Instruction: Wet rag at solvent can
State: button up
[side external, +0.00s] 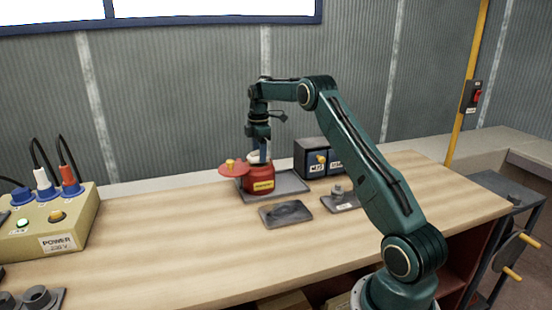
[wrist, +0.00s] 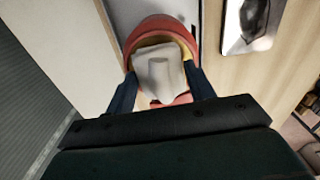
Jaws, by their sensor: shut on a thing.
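The red solvent can (side external: 260,179) with a yellow label stands on a dark tray at the back of the bench. My gripper (side external: 262,150) points down over the can's mouth. In the wrist view the rag (wrist: 158,72), pale and cloth-like, sits between the two dark fingers and is shut in them. Behind it shows the can's red rim (wrist: 158,24). The rag is at or in the can's opening; how deep it reaches is hidden.
A dark tray (side external: 290,183) lies under the can. A grey shallow dish (side external: 285,212) is in front, and a small plate with a knob (side external: 339,196) is to the right. A dark labelled box (side external: 318,158) stands behind. A power box (side external: 50,222) with plugs is at left.

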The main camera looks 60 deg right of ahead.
jog(key=shift+f, duration=0.5)
dwell(1.2)
jog(key=shift+r, duration=0.15)
jog(key=shift+r, duration=3.4)
jog(key=shift+w+a, duration=0.1)
jog(key=w+a+m, duration=0.1)
jog(key=a+m, duration=0.2)
jog(key=a, duration=0.9)
jog(key=w+a+m, duration=0.2)
jog(key=a+m, duration=0.1)
jog(key=a, duration=0.9)
jog(key=w+a+f+m, duration=0.1)
jog(key=w+a+m, duration=0.1)
jog(key=a, duration=0.9)
jog(key=shift+w+a+m, duration=0.25)
jog(key=shift+a+m, duration=0.15)
jog(key=shift+m, duration=0.4)
